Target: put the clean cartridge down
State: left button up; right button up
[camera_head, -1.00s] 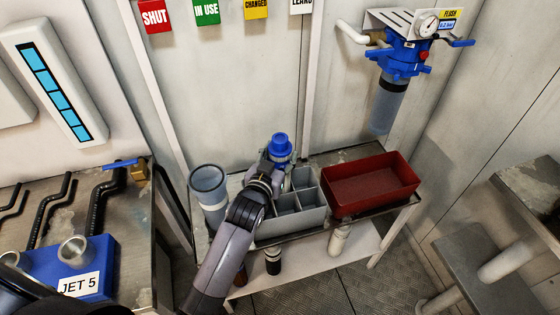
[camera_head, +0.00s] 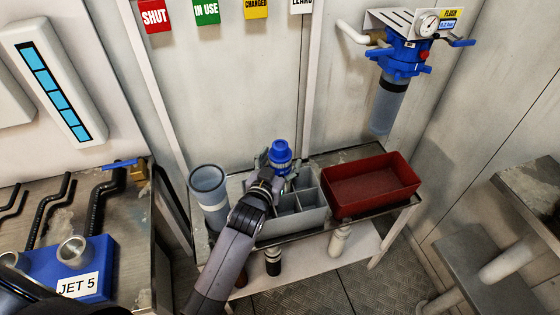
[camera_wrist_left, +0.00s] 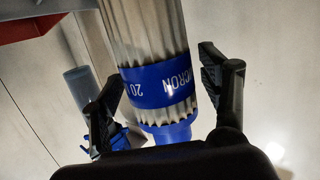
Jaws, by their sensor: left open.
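The clean cartridge (camera_wrist_left: 158,45) is white and pleated, with a blue "20 MICRON" band and a blue end, in the left wrist view. In the head view its blue cap (camera_head: 280,152) shows at the back of a grey divided crate (camera_head: 297,226); its lower part is hidden by my wrist and the crate. My left gripper (camera_head: 280,167) is around the cartridge below the cap. In the left wrist view its fingers (camera_wrist_left: 160,75) are spread on both sides, with gaps beside the cartridge. My right gripper is not in view.
A red bin (camera_head: 368,188), apparently empty, stands right of the crate on the bench. A grey cylindrical container (camera_head: 208,187) stands to the left. A blue filter housing (camera_head: 402,58) hangs on the wall. A blue JET 5 block (camera_head: 70,262) is at left.

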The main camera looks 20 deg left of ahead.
pick_arm(q)
jog(key=shift+r, duration=0.1)
jog(key=shift+s+r, duration=0.1)
jog(key=shift+s, duration=0.1)
jog(key=s+r, duration=0.2)
jog(key=s, duration=0.9)
jog(key=shift+s+a+r, duration=0.15)
jog(key=shift+s+a, duration=0.05)
